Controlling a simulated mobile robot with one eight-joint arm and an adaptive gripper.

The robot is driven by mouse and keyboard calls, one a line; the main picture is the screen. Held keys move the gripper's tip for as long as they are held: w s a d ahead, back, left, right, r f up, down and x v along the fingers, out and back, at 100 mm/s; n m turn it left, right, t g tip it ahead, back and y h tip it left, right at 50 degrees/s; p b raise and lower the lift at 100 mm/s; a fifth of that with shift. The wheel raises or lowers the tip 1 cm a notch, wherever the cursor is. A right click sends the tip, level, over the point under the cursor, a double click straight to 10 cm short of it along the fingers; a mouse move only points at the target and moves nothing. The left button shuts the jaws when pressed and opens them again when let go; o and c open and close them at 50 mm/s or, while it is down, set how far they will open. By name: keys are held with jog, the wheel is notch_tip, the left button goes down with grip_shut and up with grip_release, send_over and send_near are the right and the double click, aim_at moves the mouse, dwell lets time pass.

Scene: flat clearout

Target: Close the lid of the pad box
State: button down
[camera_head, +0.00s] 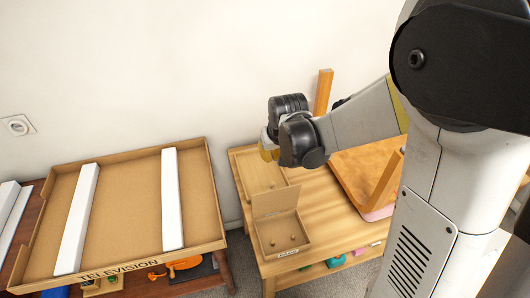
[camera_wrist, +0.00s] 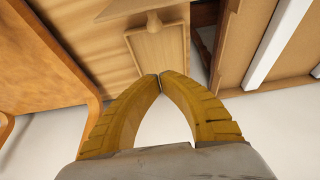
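The pad box (camera_head: 282,236) is a small open cardboard box with a label on its front edge, standing on the light wooden table. Its lid (camera_head: 275,201) stands up at the back edge, and a few small round pads lie inside. My gripper (camera_head: 268,154) is above the table, behind the box and higher than it, mostly hidden by my wrist in the head view. In the wrist view, the yellow fingers (camera_wrist: 160,77) meet at their tips with nothing between them. Part of a brown cardboard piece at the top edge there may be the lid; I cannot tell.
A shallow tray (camera_head: 246,172) lies behind the box on the table (camera_head: 330,240). A large television carton (camera_head: 125,205) with white strips lies on a dark table to the left. An orange wooden piece (camera_head: 362,172) stands to the right. The wall is close behind.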

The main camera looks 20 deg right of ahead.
aim_at(274, 196)
notch_tip(274, 196, down, 9)
jog(key=b, duration=0.4)
jog(key=shift+s, duration=0.2)
dwell(0.3)
